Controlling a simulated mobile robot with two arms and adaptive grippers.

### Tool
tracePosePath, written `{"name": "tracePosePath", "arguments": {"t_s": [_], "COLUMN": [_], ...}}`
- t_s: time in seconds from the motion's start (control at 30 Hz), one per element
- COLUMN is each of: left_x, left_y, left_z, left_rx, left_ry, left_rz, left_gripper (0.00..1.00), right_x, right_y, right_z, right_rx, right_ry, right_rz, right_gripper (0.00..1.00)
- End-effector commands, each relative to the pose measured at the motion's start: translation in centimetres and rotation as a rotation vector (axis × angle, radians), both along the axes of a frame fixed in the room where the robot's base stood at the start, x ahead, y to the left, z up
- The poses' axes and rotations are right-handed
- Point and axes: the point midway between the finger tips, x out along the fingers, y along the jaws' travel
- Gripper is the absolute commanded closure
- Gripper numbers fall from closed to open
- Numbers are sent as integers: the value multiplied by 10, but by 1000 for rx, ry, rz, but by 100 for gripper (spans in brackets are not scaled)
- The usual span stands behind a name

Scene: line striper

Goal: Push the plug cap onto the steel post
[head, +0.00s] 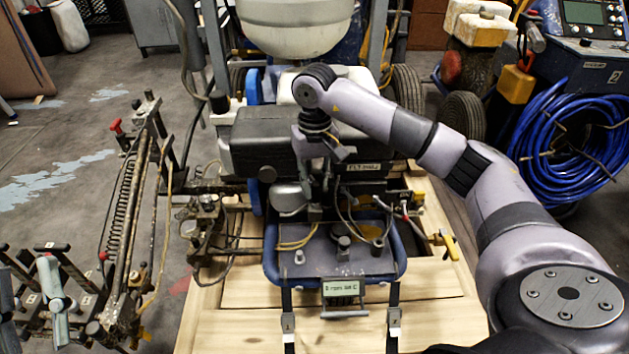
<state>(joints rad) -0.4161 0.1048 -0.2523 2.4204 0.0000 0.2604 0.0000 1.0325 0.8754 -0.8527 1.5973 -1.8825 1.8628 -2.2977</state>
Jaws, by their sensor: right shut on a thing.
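My right arm reaches in from the right, and its gripper (316,205) points down over the machine's engine. The right gripper is shut on a small dark piece, which I take to be the plug cap; the fingers and nearby cables mostly hide it. Thin dark and yellow leads run close beside the gripper. I cannot make out the steel post for certain among the small parts below and around the fingers, nor whether the cap touches it.
A blue-rimmed tray (272,262) with small fittings and a little display (341,289) lies in front of the gripper, above a wooden pallet (245,290). A black engine cover (262,135) stands close behind. A spring-and-rod assembly (130,220) is at left; a blue hose coil (570,140) is at right.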

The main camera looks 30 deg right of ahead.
Motion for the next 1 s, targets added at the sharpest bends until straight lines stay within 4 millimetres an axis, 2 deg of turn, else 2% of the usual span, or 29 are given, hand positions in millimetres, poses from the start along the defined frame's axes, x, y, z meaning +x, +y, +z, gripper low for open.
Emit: {"name": "tracePosePath", "arguments": {"t_s": [0.27,0.63,1.0], "left_x": [0,1,6], "left_y": [0,0,-2], "left_z": [1,5,-2], "left_rx": [-1,1,13], "left_ry": [-3,-10,35], "left_rz": [0,-1,-1], "left_gripper": [60,60,60], "right_x": [0,0,0], "right_y": [1,1,1], "right_z": [0,1,4], "right_rx": [1,2,3], "right_ry": [0,-1,-2], "right_rz": [1,1,1], "right_gripper": [100,100,100]}}
